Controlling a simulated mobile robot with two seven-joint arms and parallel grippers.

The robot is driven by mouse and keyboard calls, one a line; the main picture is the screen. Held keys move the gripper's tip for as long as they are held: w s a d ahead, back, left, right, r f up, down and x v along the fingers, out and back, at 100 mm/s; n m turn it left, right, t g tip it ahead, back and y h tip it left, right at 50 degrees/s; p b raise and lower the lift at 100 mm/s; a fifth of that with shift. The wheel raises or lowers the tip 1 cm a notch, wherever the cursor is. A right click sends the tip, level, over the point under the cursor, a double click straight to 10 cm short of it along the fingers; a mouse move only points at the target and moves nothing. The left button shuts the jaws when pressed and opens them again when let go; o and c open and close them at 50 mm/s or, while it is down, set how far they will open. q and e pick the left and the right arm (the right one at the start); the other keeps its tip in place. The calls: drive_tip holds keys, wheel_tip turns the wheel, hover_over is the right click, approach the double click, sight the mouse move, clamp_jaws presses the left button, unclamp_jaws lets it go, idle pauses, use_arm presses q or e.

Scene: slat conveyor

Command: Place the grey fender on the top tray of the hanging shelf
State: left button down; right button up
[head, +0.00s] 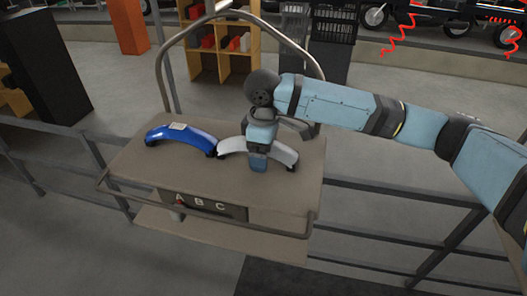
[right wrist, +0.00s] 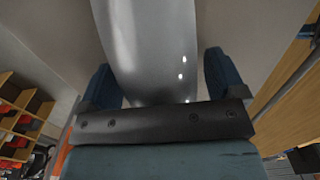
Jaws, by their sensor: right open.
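The grey fender (head: 285,153) lies on the top tray (head: 290,190) of the hanging shelf, right of the middle. My right gripper (head: 257,163) points down over it and hides its middle. In the right wrist view the grey fender (right wrist: 152,45) passes between the two blue fingers of my right gripper (right wrist: 160,82). The fingers are apart, with a gap visible on each side of the fender. My left gripper is in neither view.
A blue fender (head: 182,136) with a pale label lies on the tray's left, close to the grey fender's end. A curved hanger frame (head: 160,75) rises behind the tray. Railings (head: 385,188) flank the shelf.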

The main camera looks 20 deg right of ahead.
wheel_tip(320, 180, up, 11)
drive_tip(key=shift+a+f+b, duration=0.1)
drive_tip(key=shift+f+b, duration=0.05)
drive_tip(key=shift+b, duration=0.8)
drive_tip(key=shift+r, duration=0.55)
